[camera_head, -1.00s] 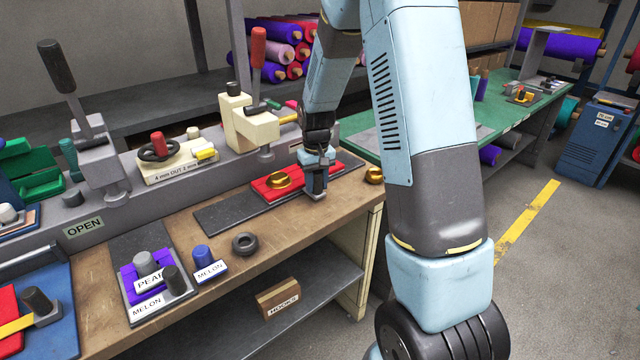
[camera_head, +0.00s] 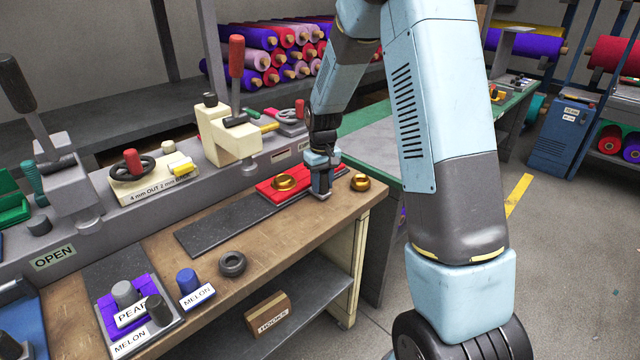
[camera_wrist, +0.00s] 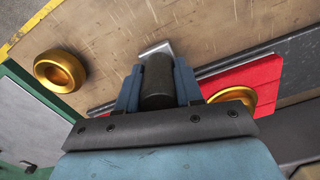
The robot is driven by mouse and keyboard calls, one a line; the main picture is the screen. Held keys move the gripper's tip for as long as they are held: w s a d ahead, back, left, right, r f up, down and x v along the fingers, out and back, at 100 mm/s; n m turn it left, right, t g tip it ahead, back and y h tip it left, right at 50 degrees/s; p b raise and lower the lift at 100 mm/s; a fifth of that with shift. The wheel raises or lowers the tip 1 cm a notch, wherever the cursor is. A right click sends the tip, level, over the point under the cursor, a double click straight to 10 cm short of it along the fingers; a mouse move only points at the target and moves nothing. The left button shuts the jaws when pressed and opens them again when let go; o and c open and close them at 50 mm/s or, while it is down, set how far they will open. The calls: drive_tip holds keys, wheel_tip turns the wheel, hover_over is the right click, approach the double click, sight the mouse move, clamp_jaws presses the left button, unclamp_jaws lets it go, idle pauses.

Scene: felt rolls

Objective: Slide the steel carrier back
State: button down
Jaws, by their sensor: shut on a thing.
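The steel carrier (camera_wrist: 155,50) shows as a thin pale metal edge with an upright dark knob (camera_wrist: 158,80) on it. My gripper (camera_head: 320,190) is shut on this knob, with a blue finger on each side of it in the wrist view (camera_wrist: 157,95). Red felt (camera_head: 270,191) lies beside the gripper, with a gold ring (camera_head: 284,183) on it. The felt covers most of the carrier. A dark flat track (camera_head: 220,232) extends left of the felt along the bench. My fingers hide part of the carrier.
A second gold ring (camera_head: 360,183) sits on the wooden bench (camera_head: 300,222) right of the gripper, near the bench end. A cream press (camera_head: 215,135) with a red lever stands behind the track. A dark ring (camera_head: 232,263) lies in front of the track.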

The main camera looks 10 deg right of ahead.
drive_tip(key=c, duration=0.8)
unclamp_jaws()
drive_tip(key=shift+w+d, duration=0.1)
drive_tip(key=shift+d, duration=0.15)
drive_tip(key=shift+o, duration=0.2)
wheel_tip(320, 180, up, 13)
drive_tip(key=shift+f, duration=0.15)
drive_tip(key=shift+r, duration=0.55)
drive_tip(key=s+d+r+m+t, duration=0.2)
drive_tip(key=s+d+r+t, duration=0.1)
drive_tip(key=s+r, duration=1.1)
drive_tip(key=s+d+f+m+t, duration=0.1)
drive_tip(key=s+d+t, duration=0.1)
drive_tip(key=s, duration=1.6)
drive_tip(key=shift+s+t, duration=0.3)
